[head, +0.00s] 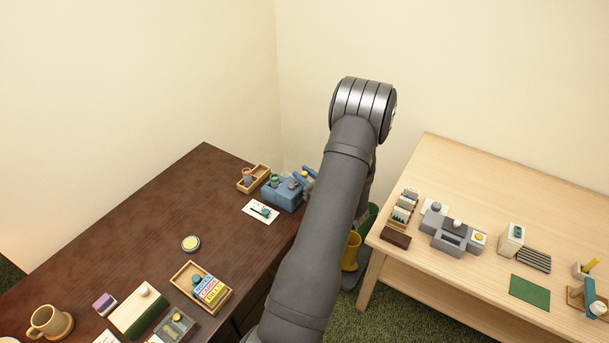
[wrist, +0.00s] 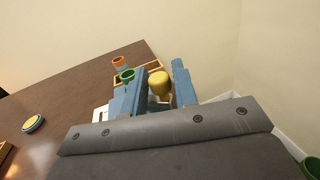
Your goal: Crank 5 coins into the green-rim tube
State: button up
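The green-rim tube (head: 275,179) stands upright at the blue coin machine (head: 283,196) on the dark desk's far end. In the wrist view the green-rim tube (wrist: 127,75) is just left of my gripper. An orange-rim tube (wrist: 118,62) stands in a wooden tray (wrist: 152,74) behind. My arm hides part of the machine's right side in the head view.
A white card (head: 260,212) lies in front of the machine. A round yellow-and-blue tin (head: 190,243), a wooden card tray (head: 189,271) and a mug (head: 48,321) are nearer. A pale table (head: 450,165) with other items stands right.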

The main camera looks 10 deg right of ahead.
grip_shut()
jog(key=shift+s+a+m+t+h, duration=0.1)
jog(key=shift+s+m+t+h, duration=0.3)
jog(key=shift+m+h, duration=0.8)
jog(key=shift+s+d+m+t+h, duration=0.1)
jog(key=shift+s+m+t+h, duration=0.45)
jog(key=shift+h, duration=1.2)
jog(key=shift+s+a+m+t+h, duration=0.1)
jog(key=shift+s+m+t+h, duration=0.1)
jog(key=shift+m+h, duration=1.1)
jog(key=shift+h, duration=0.45)
jog(key=shift+o, duration=1.8)
grip_release()
jog(key=shift+s, duration=0.1)
jog(key=s, duration=1.7)
jog(key=shift+s+a, duration=0.15)
jog(key=shift+a, duration=0.2)
